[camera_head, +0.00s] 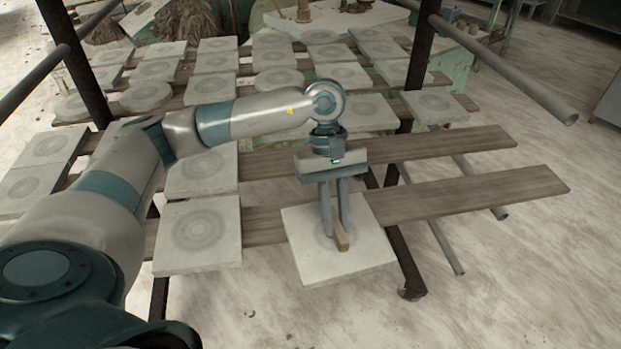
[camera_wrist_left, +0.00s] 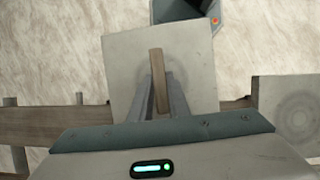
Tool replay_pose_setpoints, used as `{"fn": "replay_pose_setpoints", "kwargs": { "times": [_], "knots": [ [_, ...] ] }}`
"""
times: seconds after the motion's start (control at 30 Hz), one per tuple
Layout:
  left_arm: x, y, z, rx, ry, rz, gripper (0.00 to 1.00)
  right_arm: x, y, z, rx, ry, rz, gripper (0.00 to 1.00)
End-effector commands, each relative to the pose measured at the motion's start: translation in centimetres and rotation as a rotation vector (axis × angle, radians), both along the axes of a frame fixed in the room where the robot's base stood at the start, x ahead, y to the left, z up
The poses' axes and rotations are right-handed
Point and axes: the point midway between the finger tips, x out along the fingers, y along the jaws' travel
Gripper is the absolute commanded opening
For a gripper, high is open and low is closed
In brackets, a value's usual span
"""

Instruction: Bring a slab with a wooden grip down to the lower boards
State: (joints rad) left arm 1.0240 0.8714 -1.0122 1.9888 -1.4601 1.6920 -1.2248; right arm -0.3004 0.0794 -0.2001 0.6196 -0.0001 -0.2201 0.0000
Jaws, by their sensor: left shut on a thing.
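A square pale slab (camera_head: 311,258) with a wooden grip (camera_head: 341,237) on its top shows at the front, over the front lower board (camera_head: 460,194). My left gripper (camera_head: 334,232) comes from above and is shut on the wooden grip. In the left wrist view the slab (camera_wrist_left: 121,74) and its wooden grip (camera_wrist_left: 157,75) show between the fingers of my left gripper (camera_wrist_left: 159,105). The slab looks about level. I cannot tell whether its underside touches the board. My right gripper does not show.
Another slab (camera_head: 198,235) lies on the boards to the left, apart from the held one. Several round and square slabs fill the boards behind. A dark metal post (camera_head: 419,60) and a slanting pipe (camera_head: 510,65) stand at right. The right board ends are bare.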

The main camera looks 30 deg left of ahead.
Motion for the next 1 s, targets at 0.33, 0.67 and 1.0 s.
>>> {"fn": "replay_pose_setpoints", "kwargs": {
  "times": [0.33,0.67,1.0],
  "knots": [
    [2.0,3.3,0.6,-0.002,-0.002,0.660,0.00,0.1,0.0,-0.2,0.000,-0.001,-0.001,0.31],
    [3.7,6.9,2.0,-0.003,-0.005,1.198,0.00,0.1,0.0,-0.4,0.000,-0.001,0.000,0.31],
    [4.4,8.8,3.0,-0.003,-0.002,1.463,0.00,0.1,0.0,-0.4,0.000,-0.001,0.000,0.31]
  ]
}}
